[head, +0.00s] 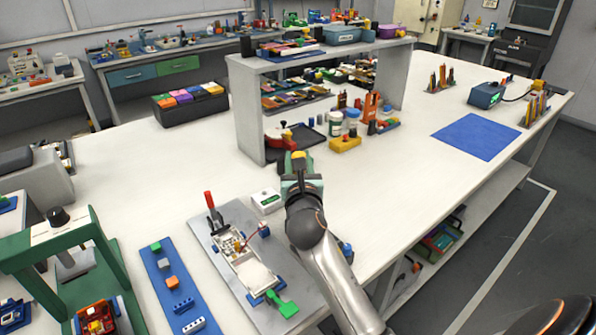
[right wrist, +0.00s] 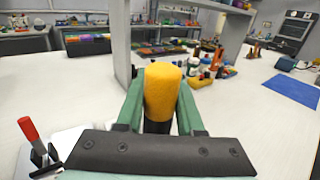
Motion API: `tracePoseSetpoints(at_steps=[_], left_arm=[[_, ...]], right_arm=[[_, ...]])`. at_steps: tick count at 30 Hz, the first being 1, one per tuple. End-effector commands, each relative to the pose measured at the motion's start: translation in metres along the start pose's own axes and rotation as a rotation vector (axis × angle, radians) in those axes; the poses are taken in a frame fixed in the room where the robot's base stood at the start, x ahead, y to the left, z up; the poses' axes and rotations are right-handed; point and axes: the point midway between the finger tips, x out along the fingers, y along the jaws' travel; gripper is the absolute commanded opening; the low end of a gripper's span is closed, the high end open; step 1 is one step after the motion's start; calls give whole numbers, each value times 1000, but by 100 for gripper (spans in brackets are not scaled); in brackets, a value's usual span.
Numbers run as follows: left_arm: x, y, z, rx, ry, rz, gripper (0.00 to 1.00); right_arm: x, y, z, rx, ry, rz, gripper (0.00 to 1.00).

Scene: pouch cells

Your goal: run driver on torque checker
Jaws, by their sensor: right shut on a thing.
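My right gripper (head: 300,172) is shut on the driver, whose yellow handle (right wrist: 163,90) stands up between the green fingers in the right wrist view. A dark part of the driver shows below the handle; its tip is hidden. In the head view, the yellow handle (head: 298,156) shows at the far end of the gripper, in front of the grey shelf. A small white box with a green display (head: 266,200) sits on the table just left of my right gripper. It may be the torque checker; I cannot tell for sure. My left gripper is not in view.
A grey plate (head: 205,236) with a white fixture and red-handled clamp lies left of my right arm. A blue strip (head: 165,288) with small parts lies farther left. The grey shelf (head: 248,110) stands behind.

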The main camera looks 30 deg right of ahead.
Motion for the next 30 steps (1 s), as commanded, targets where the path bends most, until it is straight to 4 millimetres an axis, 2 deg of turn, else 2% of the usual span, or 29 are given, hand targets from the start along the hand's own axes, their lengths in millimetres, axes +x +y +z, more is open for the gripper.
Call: tracePoseSetpoints(at_steps=[1, 6, 30], left_arm=[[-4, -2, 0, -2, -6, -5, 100], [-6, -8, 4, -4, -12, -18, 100], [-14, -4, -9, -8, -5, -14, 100]], right_arm=[[0, 0, 14, 1, -7, 0, 0], [0, 0, 26, 0, -4, 1, 0], [0, 0, 30, 1, -3, 0, 0]])
